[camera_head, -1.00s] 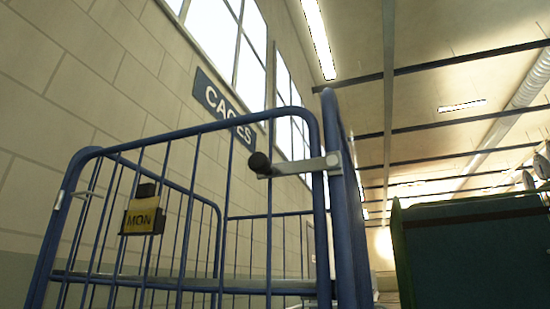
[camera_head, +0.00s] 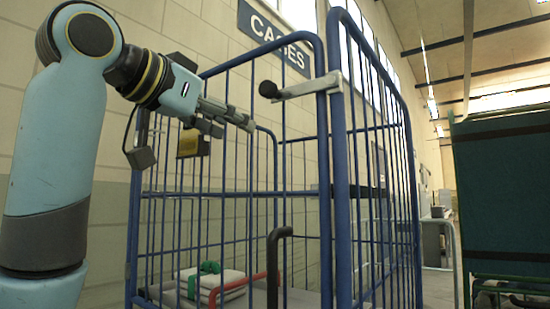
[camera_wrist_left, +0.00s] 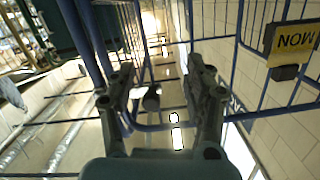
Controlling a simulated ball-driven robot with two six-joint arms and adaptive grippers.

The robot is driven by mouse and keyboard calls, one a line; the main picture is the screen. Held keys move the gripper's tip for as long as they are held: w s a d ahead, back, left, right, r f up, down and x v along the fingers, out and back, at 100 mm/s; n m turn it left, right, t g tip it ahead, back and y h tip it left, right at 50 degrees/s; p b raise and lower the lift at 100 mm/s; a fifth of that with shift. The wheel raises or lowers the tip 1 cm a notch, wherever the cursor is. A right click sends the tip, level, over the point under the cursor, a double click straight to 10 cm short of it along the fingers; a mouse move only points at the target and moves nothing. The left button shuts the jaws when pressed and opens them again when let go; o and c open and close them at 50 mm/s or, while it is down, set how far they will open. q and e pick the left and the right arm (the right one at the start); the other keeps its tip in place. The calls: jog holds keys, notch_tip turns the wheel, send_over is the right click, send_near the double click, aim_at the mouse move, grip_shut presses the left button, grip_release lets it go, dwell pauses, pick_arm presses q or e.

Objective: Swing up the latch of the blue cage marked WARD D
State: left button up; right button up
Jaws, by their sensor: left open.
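The blue cage (camera_head: 334,200) stands ahead, with a grey latch bar (camera_head: 305,87) ending in a black knob (camera_head: 268,89) near its top corner. The bar lies roughly level across the corner post. My left gripper (camera_head: 238,122) is open and empty, left of and slightly below the knob. In the left wrist view the knob (camera_wrist_left: 152,98) shows between the fingers (camera_wrist_left: 160,68); contact cannot be told. My right gripper is out of view.
White folded cloth (camera_head: 212,280) with a green strap lies low behind the bars, near a red bar (camera_head: 236,287) and a black handle (camera_head: 274,262). A dark green panelled unit (camera_head: 505,195) stands at right. A CAGES sign (camera_head: 272,36) is on the wall.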

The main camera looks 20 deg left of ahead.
pick_arm(q)
jog(key=m+t+h, duration=0.1)
jog(key=m, duration=0.1)
send_near(265, 86)
jog(key=p+x, duration=0.1)
jog(key=p, duration=0.4)
jog(key=p+x, duration=0.2)
jog(key=p, duration=0.3)
jog(key=p+x, duration=0.1)
jog(key=p, duration=0.4)
jog(key=shift+w+d+r+p, duration=0.1)
jog(key=shift+w+r+p, duration=0.2)
jog(key=shift+w, duration=0.05)
jog(key=x, duration=0.5)
jog(key=shift+w+f+p, duration=0.25)
jog(key=shift+w+p, duration=0.05)
jog(key=shift+p, duration=0.05)
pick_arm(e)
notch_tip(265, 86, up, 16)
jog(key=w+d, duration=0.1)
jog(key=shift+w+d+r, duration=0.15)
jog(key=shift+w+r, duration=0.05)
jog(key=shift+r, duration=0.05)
pick_arm(q)
jog(key=shift+c, duration=0.2)
grip_shut()
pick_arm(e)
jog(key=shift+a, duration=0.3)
